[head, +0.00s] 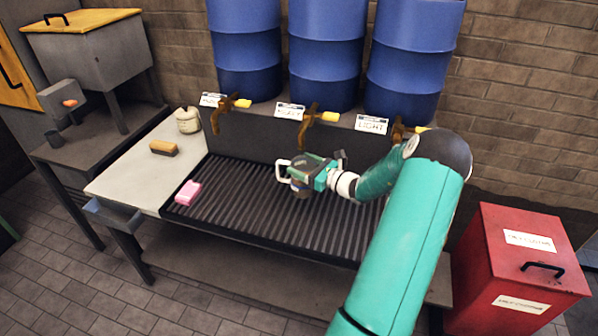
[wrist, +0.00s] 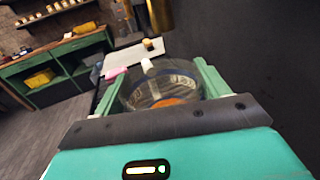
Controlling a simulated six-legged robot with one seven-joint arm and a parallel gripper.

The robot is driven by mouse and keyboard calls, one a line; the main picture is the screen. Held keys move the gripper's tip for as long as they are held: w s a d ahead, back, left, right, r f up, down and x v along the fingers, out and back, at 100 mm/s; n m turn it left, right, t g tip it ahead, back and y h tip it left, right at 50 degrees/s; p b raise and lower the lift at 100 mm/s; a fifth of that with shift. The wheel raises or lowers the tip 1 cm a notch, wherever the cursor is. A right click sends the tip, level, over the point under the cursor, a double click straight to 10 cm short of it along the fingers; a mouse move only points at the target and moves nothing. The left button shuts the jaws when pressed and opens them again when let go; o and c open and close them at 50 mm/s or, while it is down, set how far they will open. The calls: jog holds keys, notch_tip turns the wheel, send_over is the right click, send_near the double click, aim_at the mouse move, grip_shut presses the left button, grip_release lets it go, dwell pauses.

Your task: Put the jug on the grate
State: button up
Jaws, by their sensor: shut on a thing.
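The jug (head: 300,188) is a clear vessel with a white handle, in the middle of the head view. In the wrist view the glass jug (wrist: 160,84) sits between the two pale green fingers, with something orange showing at its bottom. My gripper (head: 311,178) is shut on it, reaching in from the right. The grate (head: 240,212) is a dark ribbed surface under the barrels. The jug is over the grate, below the middle tap; I cannot tell whether its base touches the ribs. The gripper also shows in the wrist view (wrist: 160,95).
A pink sponge (head: 188,193) lies at the grate's left end. A brush (head: 163,148) and a cream pot (head: 187,120) stand on the pale worktop (head: 125,178). Brass taps (head: 318,117) jut out under blue barrels (head: 326,55). A red bin (head: 520,265) stands right.

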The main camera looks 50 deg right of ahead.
jog(key=shift+w, duration=0.65)
jog(key=shift+w+f, duration=0.15)
jog(key=shift+f, duration=0.7)
jog(key=shift+w+f, duration=0.1)
jog(key=shift+f, duration=0.75)
jog(key=shift+f, duration=0.2)
jog(key=o, duration=1.9)
jog(key=shift+c, duration=0.2)
